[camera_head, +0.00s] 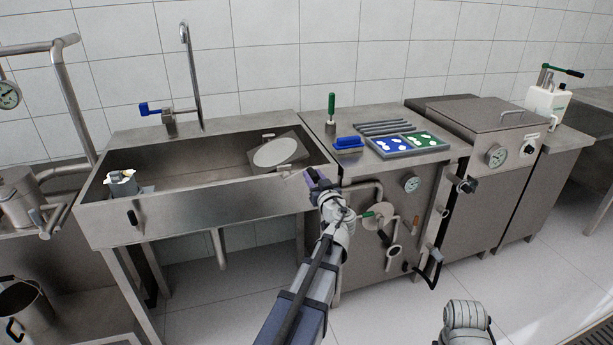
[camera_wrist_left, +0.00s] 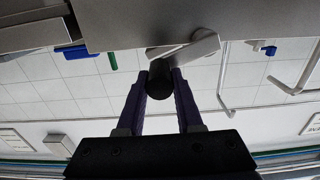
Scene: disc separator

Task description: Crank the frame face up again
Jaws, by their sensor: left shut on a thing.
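The frame (camera_head: 300,143) is a grey plate with a pale oval disc face (camera_head: 274,153). It sits tilted at the right end of the steel sink, its pale face visible from the head. A metal crank arm (camera_wrist_left: 190,48) with a dark knob (camera_wrist_left: 160,82) is at the sink's outer side in the left wrist view. My left gripper (camera_head: 316,178) is at the sink's front right corner. Its two purple fingers (camera_wrist_left: 161,90) are shut on the dark knob. In the head view the gripper largely hides the knob. My right gripper is not seen; only a pale right arm part shows.
The sink trough (camera_head: 140,225) holds a small white and dark item (camera_head: 122,182) at its left. A tap (camera_head: 188,80) stands behind it. To the right is a cabinet (camera_head: 350,235) with pipes, valves and a gauge, topped by trays (camera_head: 410,143), a blue brush (camera_head: 348,143) and a green-handled tool (camera_head: 331,110).

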